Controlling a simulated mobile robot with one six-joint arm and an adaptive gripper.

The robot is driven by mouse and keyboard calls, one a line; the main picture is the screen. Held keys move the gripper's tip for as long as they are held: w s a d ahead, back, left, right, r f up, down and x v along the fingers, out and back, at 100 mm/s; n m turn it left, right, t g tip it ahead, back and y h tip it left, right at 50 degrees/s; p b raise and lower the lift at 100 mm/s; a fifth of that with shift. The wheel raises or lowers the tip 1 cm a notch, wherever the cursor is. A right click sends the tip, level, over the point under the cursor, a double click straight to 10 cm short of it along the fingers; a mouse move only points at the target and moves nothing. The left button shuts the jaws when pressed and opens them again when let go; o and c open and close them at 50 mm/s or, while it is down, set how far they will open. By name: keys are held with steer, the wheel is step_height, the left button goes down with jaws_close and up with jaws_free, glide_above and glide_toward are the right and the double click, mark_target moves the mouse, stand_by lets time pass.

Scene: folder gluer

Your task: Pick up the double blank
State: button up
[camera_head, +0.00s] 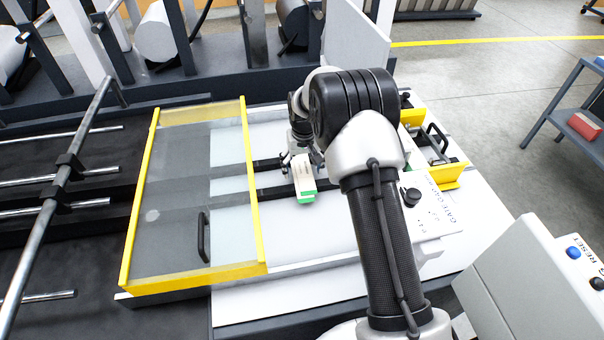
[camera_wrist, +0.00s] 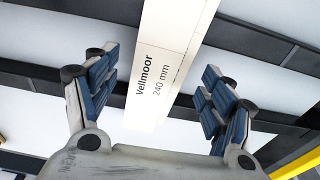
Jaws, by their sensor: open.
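A narrow cream blank with a green end (camera_head: 303,182) lies on the white machine bed, across or over the dark rails, in the head view. I take it as the double blank; whether it is two layers I cannot tell. In the wrist view the blank (camera_wrist: 160,75) reads "Vellmoor 240 mm" and runs from the top edge down between my fingers. My gripper (camera_head: 303,158) is at the blank's far end in the head view, partly hidden by my arm. In the wrist view my gripper (camera_wrist: 161,68) is open, with a gap between each blue-padded finger and the blank.
A yellow-framed clear guard (camera_head: 253,190) with a black handle (camera_head: 203,237) stands left of the blank. A control panel (camera_head: 412,215) and yellow brackets (camera_head: 445,177) are to the right. Steel rods (camera_head: 62,185) are at far left. A box marked RESET (camera_head: 530,280) stands front right.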

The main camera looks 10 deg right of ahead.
steer(key=shift+r, duration=0.15)
steer(key=shift+c, duration=0.2)
steer(key=c, duration=0.9)
